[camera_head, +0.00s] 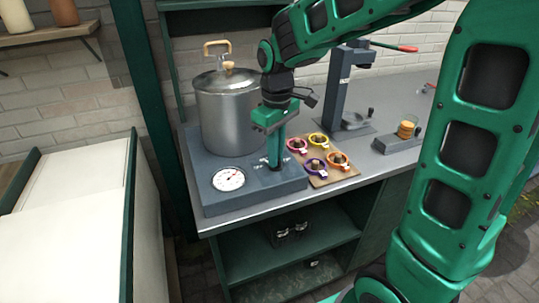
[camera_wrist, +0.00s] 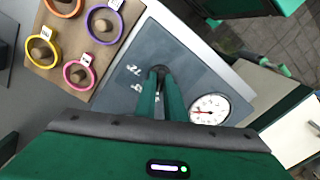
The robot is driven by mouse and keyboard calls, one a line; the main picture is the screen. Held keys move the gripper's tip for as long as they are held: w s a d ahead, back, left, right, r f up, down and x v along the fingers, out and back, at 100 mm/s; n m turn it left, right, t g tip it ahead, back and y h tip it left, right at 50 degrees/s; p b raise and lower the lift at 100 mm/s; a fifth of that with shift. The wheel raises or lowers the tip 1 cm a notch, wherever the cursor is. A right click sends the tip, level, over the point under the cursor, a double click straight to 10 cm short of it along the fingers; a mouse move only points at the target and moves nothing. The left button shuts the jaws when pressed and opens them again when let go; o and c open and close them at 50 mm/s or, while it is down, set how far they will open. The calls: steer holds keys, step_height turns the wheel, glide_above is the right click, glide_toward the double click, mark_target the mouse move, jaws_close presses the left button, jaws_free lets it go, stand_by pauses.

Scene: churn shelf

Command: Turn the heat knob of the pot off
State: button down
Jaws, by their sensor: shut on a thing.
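The steel pot (camera_head: 228,122) with a lid stands on a grey heater base (camera_head: 213,203). A round white dial (camera_head: 228,179) with a red needle is on the base's front; it also shows in the wrist view (camera_wrist: 210,108). My gripper (camera_head: 274,163) points down over the base to the right of the dial. In the wrist view its narrow fingers (camera_wrist: 160,88) are closed around a small dark knob (camera_wrist: 160,70). White markings lie beside the knob. The fingers hide most of the knob, so its pointing direction cannot be told.
A board (camera_head: 330,178) with several coloured rings lies right of the base. A dark press (camera_head: 346,95) and a small stand with round biscuit-like discs (camera_head: 407,129) are further right. A white-topped cabinet (camera_head: 75,215) stands to the left.

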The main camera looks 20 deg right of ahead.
steer(key=n, duration=0.3)
steer(key=shift+w+r+n, duration=0.15)
steer(key=shift+w+n, duration=0.1)
steer(key=shift+n, duration=2.05)
steer(key=c, duration=1.8)
jaws_free()
steer(key=shift+c, duration=0.2)
steer(key=shift+s, duration=0.1)
